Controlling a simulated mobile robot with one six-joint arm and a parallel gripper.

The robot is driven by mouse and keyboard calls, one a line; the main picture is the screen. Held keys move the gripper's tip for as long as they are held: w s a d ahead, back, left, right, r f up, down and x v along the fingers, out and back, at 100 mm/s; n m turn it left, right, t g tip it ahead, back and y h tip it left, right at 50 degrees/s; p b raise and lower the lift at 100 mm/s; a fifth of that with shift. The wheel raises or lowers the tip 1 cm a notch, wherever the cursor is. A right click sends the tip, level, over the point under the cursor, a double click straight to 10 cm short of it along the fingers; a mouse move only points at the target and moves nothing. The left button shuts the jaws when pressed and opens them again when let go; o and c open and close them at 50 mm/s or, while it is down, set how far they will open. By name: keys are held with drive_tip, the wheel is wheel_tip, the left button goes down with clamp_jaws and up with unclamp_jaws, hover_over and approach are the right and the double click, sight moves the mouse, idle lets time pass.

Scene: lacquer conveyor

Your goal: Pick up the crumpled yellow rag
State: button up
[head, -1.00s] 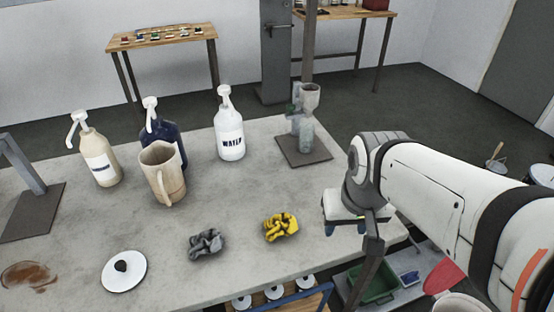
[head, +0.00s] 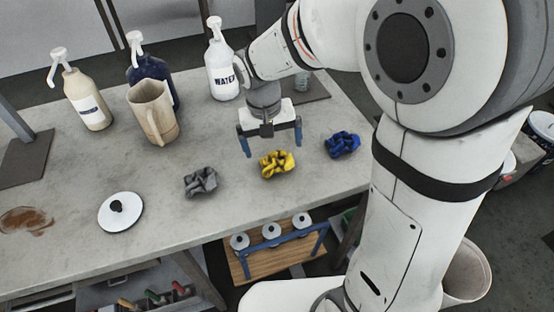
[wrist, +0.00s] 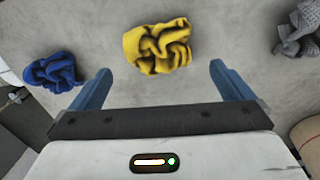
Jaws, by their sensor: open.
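The crumpled yellow rag (head: 277,164) lies on the grey table top (head: 240,205), between a grey rag on its left and a blue rag on its right in the head view. My gripper (head: 272,148) points down just above and behind it, with its blue fingers spread wide. In the wrist view the yellow rag (wrist: 157,48) lies ahead of and between the open fingers (wrist: 160,85), apart from both. The gripper holds nothing.
The grey rag (head: 201,182) and blue rag (head: 342,145) lie close on either side. Behind stand a beige pitcher (head: 152,112), a white WATER bottle (head: 222,65), a dark blue bottle (head: 150,68) and a beige bottle (head: 83,95). A white lid (head: 120,212) lies at front left.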

sight(275, 156)
drive_tip(key=f, duration=0.4)
drive_tip(key=shift+s+d+f, duration=0.1)
drive_tip(key=shift+d+f, duration=0.15)
drive_tip(key=shift+d, duration=0.05)
drive_tip(key=c, duration=1.1)
